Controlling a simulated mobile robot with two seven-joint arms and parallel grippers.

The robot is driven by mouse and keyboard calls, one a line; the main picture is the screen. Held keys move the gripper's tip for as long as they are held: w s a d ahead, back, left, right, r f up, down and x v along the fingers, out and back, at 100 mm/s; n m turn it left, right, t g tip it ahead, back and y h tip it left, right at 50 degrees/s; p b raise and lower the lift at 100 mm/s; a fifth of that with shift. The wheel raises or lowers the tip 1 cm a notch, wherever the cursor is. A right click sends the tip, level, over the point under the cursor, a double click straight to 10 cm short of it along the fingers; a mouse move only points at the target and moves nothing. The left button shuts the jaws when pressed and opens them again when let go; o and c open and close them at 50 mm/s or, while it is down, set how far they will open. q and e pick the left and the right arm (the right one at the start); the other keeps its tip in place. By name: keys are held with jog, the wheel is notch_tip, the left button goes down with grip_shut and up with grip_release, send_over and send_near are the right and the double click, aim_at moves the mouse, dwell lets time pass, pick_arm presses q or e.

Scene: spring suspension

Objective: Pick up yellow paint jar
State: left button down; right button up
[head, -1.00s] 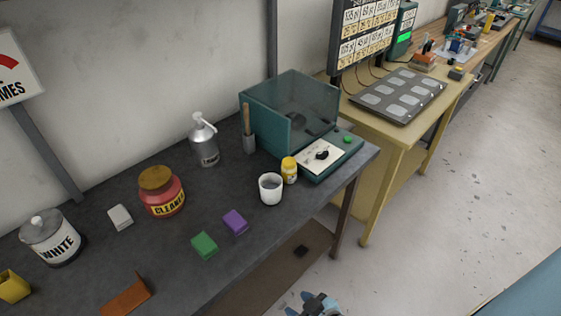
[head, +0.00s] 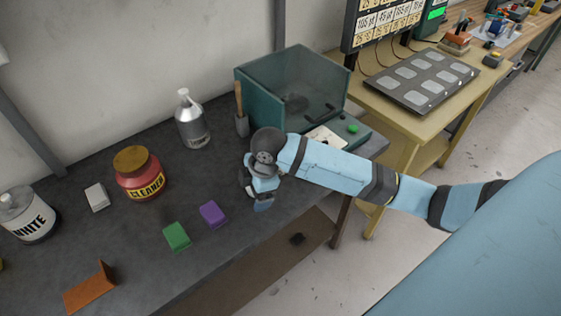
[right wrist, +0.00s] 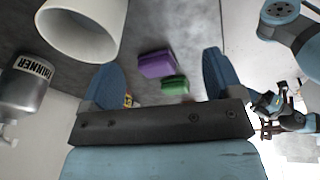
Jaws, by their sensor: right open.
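The yellow paint jar is hidden in the head view behind my right arm and gripper. I cannot make it out surely in the right wrist view; a small yellow and red patch (right wrist: 128,100) beside one finger is too small to name. My right gripper (head: 262,200) is over the table in front of the teal box. In the right wrist view my right gripper (right wrist: 160,80) is open, with nothing clearly held. Blue and dark parts of mine show at the right of that view, seemingly my left arm; its jaws are unclear.
A thinner can (head: 191,120), teal box (head: 258,95), red cleaner jar (head: 140,176), purple block (head: 213,214) and green block (head: 177,236) stand on the dark table (head: 110,235). The table's front edge is near the gripper.

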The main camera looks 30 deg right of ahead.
jog(key=w+d+r+n+g+h, duration=0.1)
jog(key=w+d+r+n, duration=0.1)
jog(key=w+d+r, duration=0.4)
jog(key=w+d+r+n+g+h, duration=0.1)
jog(key=w+d+r, duration=0.3)
jog(key=d, duration=0.4)
notch_tip(320, 180, down, 8)
jog(key=shift+r+p, duration=0.25)
jog(key=shift+p, duration=0.05)
jog(key=f, duration=0.2)
jog(key=f+p, duration=0.1)
jog(key=f, duration=0.1)
jog(key=shift+s+f, duration=0.2)
jog(key=shift+f, duration=0.6)
jog(key=c, duration=1.2)
jog(key=shift+o, duration=0.2)
jog(key=shift+r, duration=0.15)
